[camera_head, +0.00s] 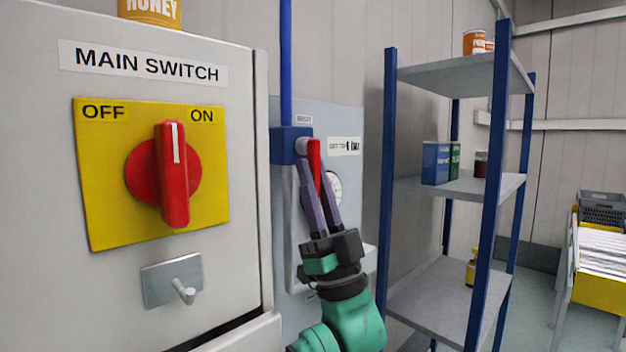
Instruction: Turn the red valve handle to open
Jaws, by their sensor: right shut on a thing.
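The red valve handle (314,156) sits at a blue valve body (287,144) on a blue pipe, on a pale panel in the middle of the head view. The handle hangs down and slightly right from a round grey hub. My right gripper (313,180) reaches up from below and is shut on the handle. Its purple-grey fingers hide the handle's lower part. My left gripper is out of view.
A blue-framed shelf (440,75) with several goods stands to the right. A gauge (335,186) is partly hidden behind the fingers.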

